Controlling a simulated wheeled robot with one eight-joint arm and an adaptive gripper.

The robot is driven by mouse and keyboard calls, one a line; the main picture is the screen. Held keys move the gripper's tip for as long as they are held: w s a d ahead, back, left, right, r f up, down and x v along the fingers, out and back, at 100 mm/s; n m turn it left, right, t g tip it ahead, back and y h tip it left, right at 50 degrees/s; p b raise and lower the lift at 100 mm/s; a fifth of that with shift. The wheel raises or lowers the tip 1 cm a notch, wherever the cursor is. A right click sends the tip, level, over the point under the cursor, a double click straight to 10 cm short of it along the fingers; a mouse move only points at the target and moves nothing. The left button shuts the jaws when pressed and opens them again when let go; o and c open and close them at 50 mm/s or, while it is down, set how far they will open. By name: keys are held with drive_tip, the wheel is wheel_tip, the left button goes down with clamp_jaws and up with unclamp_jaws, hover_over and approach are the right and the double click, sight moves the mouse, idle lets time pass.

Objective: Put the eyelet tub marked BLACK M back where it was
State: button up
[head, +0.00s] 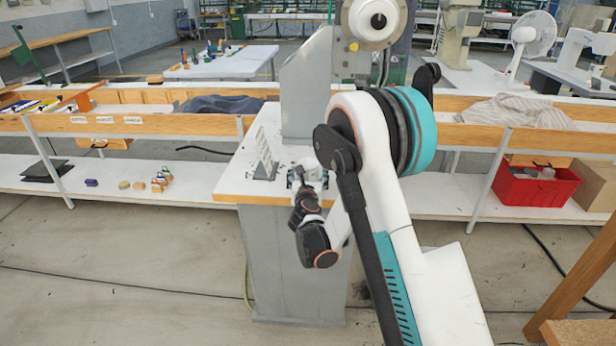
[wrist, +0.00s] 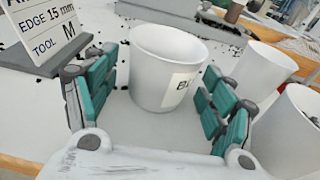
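In the wrist view a white tub (wrist: 165,62) stands upright on the light worktop, between the two teal-padded fingers of my gripper (wrist: 160,70). Its label is partly turned away; only "BL" can be read, and no size letter shows. The fingers are spread, with a visible gap at the tub's left side; I cannot tell whether the right finger touches it. In the head view my gripper (head: 308,180) is low over the press table (head: 240,185), and the tub there is too small and covered to make out.
Two more white tubs stand to the right in the wrist view, one farther (wrist: 264,72) and one nearer (wrist: 292,130). A sign (wrist: 45,30) reading "EDGE 15 mm TOOL M" stands at left. Small dark bits lie on the worktop. The press body (head: 308,85) rises behind my gripper.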

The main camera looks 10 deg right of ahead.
drive_tip(key=shift+r, duration=0.1)
drive_tip(key=shift+s+a+r, duration=0.1)
drive_tip(key=shift+s, duration=0.25)
drive_tip(key=p+v, duration=0.1)
drive_tip(key=v, duration=1)
drive_tip(key=s+d+r+m+g, duration=0.6)
drive_tip(key=s+r+m, duration=0.6)
drive_tip(key=m, duration=0.5)
drive_tip(key=s+a+m+g+y, duration=0.1)
drive_tip(key=s+m+y, duration=0.1)
drive_tip(key=s+m, duration=0.6)
drive_tip(key=s+a+m+g+y, duration=0.1)
drive_tip(key=s+m, duration=0.7)
drive_tip(key=s, duration=0.8)
drive_tip(key=shift+a+f+g+y, duration=0.3)
drive_tip(key=shift+a+f+y, duration=0.15)
drive_tip(key=shift+a+y, duration=0.2)
